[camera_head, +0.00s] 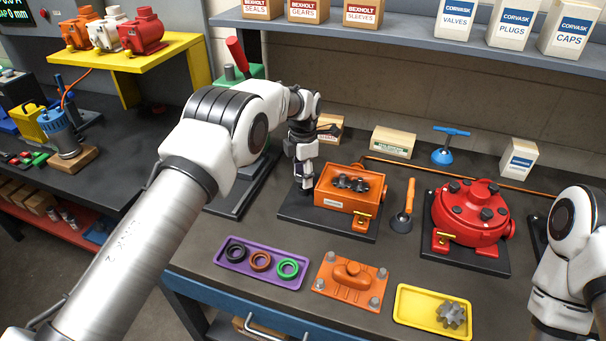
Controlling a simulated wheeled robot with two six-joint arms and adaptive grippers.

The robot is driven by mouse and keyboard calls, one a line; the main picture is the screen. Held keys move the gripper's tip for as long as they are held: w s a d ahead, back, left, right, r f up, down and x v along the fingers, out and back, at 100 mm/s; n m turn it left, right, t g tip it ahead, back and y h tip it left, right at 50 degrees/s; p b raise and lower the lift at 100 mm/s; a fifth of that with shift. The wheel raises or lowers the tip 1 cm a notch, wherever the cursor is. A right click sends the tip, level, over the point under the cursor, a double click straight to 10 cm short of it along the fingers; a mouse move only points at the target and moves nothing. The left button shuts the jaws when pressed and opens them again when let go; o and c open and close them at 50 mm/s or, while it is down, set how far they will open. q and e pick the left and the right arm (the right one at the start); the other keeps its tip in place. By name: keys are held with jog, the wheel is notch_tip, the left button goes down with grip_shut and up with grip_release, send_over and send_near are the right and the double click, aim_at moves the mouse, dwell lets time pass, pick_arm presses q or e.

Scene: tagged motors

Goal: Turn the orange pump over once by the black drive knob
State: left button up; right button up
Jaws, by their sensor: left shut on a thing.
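The orange pump (335,200) sits on a dark base plate (300,212) on the workbench. Its top is open and dark gears (350,183) show inside. A small yellow lever (362,217) is at its front right. My left gripper (306,182) points down at the pump's left side and is shut there. The black drive knob is hidden by the fingers, so I cannot make out its shape or angle. My right arm (570,240) comes in at the lower right, with its gripper out of the picture.
An orange cover plate (346,281), a purple tray (232,268) with three rings and a yellow tray (420,318) with a grey gear lie in front. An orange-handled tool (408,200) and a red pump (472,215) stand to the right. Boxes stand behind.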

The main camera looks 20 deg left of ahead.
pick_arm(q)
jog(key=n, duration=0.6)
jog(key=shift+f, duration=0.1)
jog(key=shift+n, duration=0.4)
jog(key=o, duration=1.1)
jog(key=shift+o, duration=0.2)
jog(key=shift+r, duration=4.05)
